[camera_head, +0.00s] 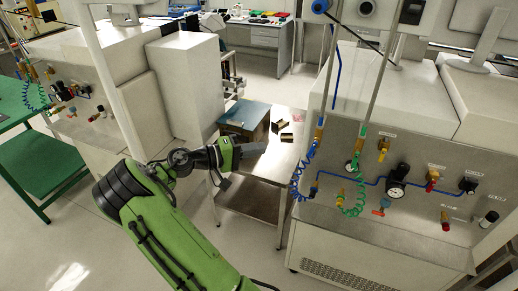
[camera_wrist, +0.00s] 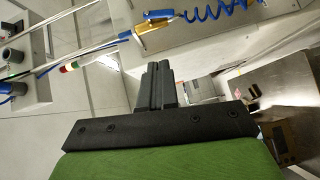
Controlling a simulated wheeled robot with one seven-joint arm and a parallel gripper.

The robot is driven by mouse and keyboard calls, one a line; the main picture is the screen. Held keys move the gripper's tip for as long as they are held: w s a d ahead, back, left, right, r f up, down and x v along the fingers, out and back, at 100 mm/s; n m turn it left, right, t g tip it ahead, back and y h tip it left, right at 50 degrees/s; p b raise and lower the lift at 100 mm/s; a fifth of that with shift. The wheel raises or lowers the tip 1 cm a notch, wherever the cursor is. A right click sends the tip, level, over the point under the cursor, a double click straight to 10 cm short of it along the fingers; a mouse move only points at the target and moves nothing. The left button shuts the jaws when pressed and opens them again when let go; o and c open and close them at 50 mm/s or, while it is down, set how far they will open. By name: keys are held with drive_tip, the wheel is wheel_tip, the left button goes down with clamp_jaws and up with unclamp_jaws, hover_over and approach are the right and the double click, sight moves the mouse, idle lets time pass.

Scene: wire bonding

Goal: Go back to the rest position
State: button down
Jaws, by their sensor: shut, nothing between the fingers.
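My green arm reaches from the bottom of the head view toward the gap between two machines. My gripper (camera_head: 252,149) is at its end, in front of the small steel table (camera_head: 256,201). In the wrist view my gripper (camera_wrist: 158,68) shows its dark fingers together, with nothing between them. The fingers point toward the machine side with the blue coiled hose (camera_wrist: 215,10). Nothing is touching the gripper in either view.
A machine with gauges, valves and hoses (camera_head: 420,165) stands close at right, another (camera_head: 100,70) at left. A green table (camera_head: 40,165) is far left. Floor is open at lower left.

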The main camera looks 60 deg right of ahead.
drive_tip(key=shift+w, duration=0.1)
drive_tip(key=shift+a, duration=0.1)
drive_tip(key=s+a+r+n+t+y, duration=0.1)
drive_tip(key=a+t+y, duration=0.4)
drive_tip(key=a, duration=0.8)
drive_tip(key=s+a+r+n+t+y, duration=0.1)
drive_tip(key=a+n+t+y, duration=0.3)
drive_tip(key=a, duration=1)
drive_tip(key=r+t+y, duration=0.1)
drive_tip(key=t+y, duration=0.1)
drive_tip(key=t, duration=0.2)
drive_tip(key=shift+r+t, duration=0.3)
drive_tip(key=shift+r, duration=0.1)
drive_tip(key=c, duration=1.7)
unclamp_jaws()
drive_tip(key=s+a+n+y, duration=0.1)
drive_tip(key=s+a, duration=0.1)
drive_tip(key=a, duration=0.1)
drive_tip(key=s+a+n+t, duration=0.1)
drive_tip(key=s+a, duration=0.1)
drive_tip(key=a, duration=0.1)
drive_tip(key=s+a+r+n+y, duration=0.1)
drive_tip(key=s+a, duration=0.2)
drive_tip(key=shift+t+y, duration=0.3)
drive_tip(key=shift+t, duration=0.1)
drive_tip(key=o, duration=0.6)
drive_tip(key=shift+w, duration=0.1)
drive_tip(key=shift+f, duration=0.15)
